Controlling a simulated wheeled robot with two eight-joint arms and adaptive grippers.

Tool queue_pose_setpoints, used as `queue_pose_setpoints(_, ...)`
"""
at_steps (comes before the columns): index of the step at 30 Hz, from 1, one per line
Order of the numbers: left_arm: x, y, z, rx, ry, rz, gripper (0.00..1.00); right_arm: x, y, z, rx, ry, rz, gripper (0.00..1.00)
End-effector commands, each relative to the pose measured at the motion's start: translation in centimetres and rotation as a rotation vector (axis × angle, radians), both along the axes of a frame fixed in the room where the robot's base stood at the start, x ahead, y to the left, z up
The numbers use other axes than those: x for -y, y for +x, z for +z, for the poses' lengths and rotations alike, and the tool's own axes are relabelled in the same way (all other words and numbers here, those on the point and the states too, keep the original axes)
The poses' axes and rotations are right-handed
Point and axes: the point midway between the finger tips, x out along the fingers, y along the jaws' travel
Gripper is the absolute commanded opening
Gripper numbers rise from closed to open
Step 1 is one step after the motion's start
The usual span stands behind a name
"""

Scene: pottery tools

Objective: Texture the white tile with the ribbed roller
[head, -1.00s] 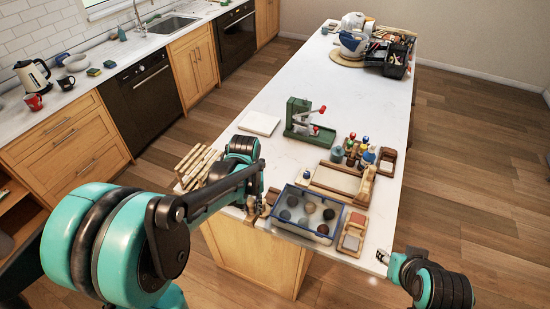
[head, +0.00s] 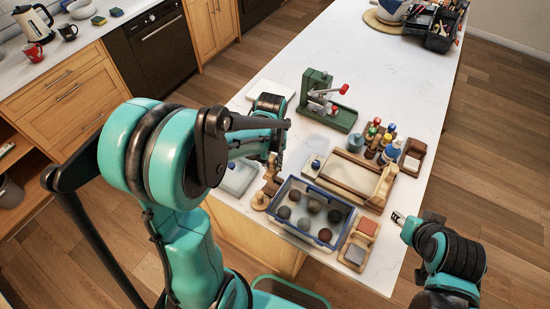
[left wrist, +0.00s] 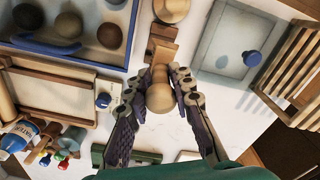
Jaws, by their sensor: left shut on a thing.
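My left gripper (left wrist: 158,95) is shut on a wooden round-ended handle (left wrist: 158,98) in the left wrist view. It looks like the roller's handle; ribs on it are not clear, and I cannot tell whether it is lifted. In the head view my left gripper (head: 275,160) is low over the near left of the counter, its fingers mostly hidden by the arm. The white tile (head: 268,86) lies flat behind it, left of the green press, partly covered by my wrist.
A blue-rimmed tray of dark balls (head: 325,240) stands at the near edge. A wooden tray (head: 377,195), bottles (head: 390,153) and the green press (head: 340,118) stand right and behind. A slab with a blue knob (head: 238,180) lies left. The far counter middle is clear.

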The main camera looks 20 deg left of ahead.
Motion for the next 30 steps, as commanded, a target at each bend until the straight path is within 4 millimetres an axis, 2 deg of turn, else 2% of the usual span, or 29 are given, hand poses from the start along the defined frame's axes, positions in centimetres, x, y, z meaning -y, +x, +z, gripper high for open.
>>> queue_pose_setpoints(5,0.0,0.0,-1.1,0.000,0.000,0.000,0.00,0.0,0.0,-0.8,0.000,0.000,0.000,0.40)
queue_pose_setpoints(18,0.0,0.0,-5.7,0.000,0.000,0.000,0.00,0.0,0.0,-4.1,0.000,0.000,0.000,0.40)
queue_pose_setpoints(30,0.0,0.0,-6.2,0.000,0.000,0.000,0.00,0.0,0.0,-4.4,0.000,0.000,0.000,0.40)
